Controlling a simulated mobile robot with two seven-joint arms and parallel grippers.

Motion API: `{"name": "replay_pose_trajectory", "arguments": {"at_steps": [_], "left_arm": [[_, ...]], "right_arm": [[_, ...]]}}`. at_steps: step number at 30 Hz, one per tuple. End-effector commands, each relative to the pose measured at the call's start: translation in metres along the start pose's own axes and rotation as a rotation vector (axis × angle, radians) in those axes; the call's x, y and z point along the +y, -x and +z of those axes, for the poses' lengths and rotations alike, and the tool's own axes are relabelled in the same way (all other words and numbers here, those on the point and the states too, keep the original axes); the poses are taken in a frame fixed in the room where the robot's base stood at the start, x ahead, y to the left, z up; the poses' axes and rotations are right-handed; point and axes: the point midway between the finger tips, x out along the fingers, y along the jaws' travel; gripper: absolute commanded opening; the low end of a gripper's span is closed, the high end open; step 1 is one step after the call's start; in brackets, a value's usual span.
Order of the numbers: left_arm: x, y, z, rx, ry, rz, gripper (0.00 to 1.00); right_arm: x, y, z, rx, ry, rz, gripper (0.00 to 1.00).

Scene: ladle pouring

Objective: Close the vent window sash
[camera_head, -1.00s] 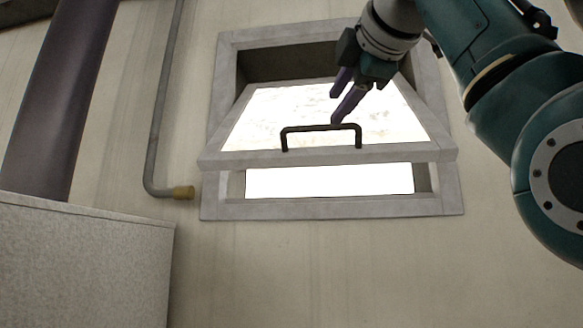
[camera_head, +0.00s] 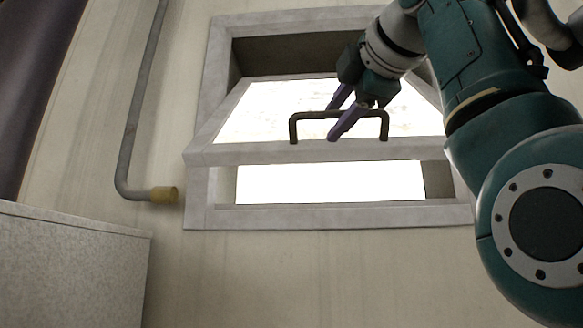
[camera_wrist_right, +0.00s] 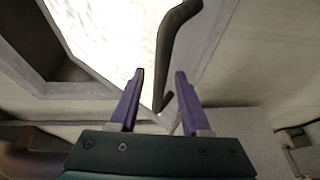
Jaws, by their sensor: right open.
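The vent window sash (camera_head: 240,153) is tilted open, its bottom rail standing out from the window frame (camera_head: 217,62). Bright light shows through its pane and through the gap below. A dark bracket-shaped handle (camera_head: 294,125) is fixed on the bottom rail. My right gripper (camera_head: 332,122) is open at the handle, with its lower purple finger crossing in front of the handle's bar. In the right wrist view the handle (camera_wrist_right: 167,45) runs between the two open fingers (camera_wrist_right: 160,72). Whether they touch it I cannot tell. My left gripper is out of view.
A speckled grey box-like block (camera_head: 70,270) stands at lower left, below a dark column (camera_head: 35,80). The wall below the window is clear.

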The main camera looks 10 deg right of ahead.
Motion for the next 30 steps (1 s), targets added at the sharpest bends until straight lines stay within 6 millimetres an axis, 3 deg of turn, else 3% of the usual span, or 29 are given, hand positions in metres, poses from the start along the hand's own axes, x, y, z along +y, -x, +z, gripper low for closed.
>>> {"name": "replay_pose_trajectory", "arguments": {"at_steps": [2, 14, 30], "left_arm": [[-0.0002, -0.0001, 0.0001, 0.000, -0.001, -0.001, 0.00], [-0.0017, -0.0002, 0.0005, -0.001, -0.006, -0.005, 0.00], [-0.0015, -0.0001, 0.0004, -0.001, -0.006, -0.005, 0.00]], "right_arm": [[-0.0001, -0.0001, -0.0001, 0.000, 0.000, 0.000, 0.45], [-0.0001, -0.0001, 0.0000, 0.000, 0.000, 0.000, 0.00], [-0.0003, -0.0004, 0.0001, -0.001, 0.000, -0.001, 0.00]]}}
